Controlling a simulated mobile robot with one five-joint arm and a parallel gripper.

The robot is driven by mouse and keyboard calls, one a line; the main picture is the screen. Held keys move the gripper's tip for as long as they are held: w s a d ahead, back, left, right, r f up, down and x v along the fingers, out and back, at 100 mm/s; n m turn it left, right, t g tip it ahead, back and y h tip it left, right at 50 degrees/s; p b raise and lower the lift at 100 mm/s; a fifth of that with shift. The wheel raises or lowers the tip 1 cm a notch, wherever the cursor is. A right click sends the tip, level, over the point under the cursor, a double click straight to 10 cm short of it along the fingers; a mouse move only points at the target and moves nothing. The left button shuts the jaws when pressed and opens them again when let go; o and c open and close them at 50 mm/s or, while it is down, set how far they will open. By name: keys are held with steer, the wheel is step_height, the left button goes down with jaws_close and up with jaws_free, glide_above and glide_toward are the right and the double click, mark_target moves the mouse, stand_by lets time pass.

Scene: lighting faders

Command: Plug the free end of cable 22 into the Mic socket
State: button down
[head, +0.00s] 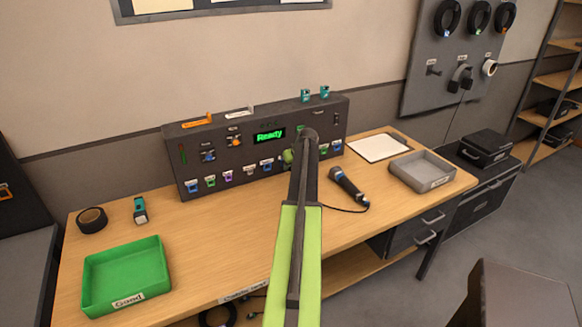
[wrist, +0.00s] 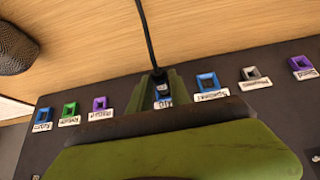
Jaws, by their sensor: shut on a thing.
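My gripper (wrist: 162,92) is shut on the dark plug (wrist: 159,77) of a black cable (wrist: 147,35), over the row of sockets in the wrist view. A blue socket (wrist: 163,91) shows between the fingers, at or just behind the plug. Its upside-down label (wrist: 163,103) is partly covered and seems to read Mic. I cannot tell whether the plug is in the socket. No cable number is readable. In the head view my arm hides much of the plug and socket; the gripper (head: 288,156) is at the front of the dark console (head: 220,143).
Blue (wrist: 207,82) and purple (wrist: 100,104) sockets flank the gripper. A microphone (head: 346,185) lies on the workbench right of my arm. A green tray (head: 160,250) stands left, a grey tray (head: 445,180) right.

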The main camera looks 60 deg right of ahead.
steer(key=shift+w+d+r, duration=0.15)
steer(key=shift+w+d, duration=0.3)
steer(key=shift+w, duration=0.2)
stand_by(1.4)
steer(key=c, duration=1.1)
jaws_free()
steer(key=shift+s, duration=0.1)
steer(key=p+v, duration=1.4)
steer(key=v, duration=0.3)
steer(key=shift+a, duration=0.15)
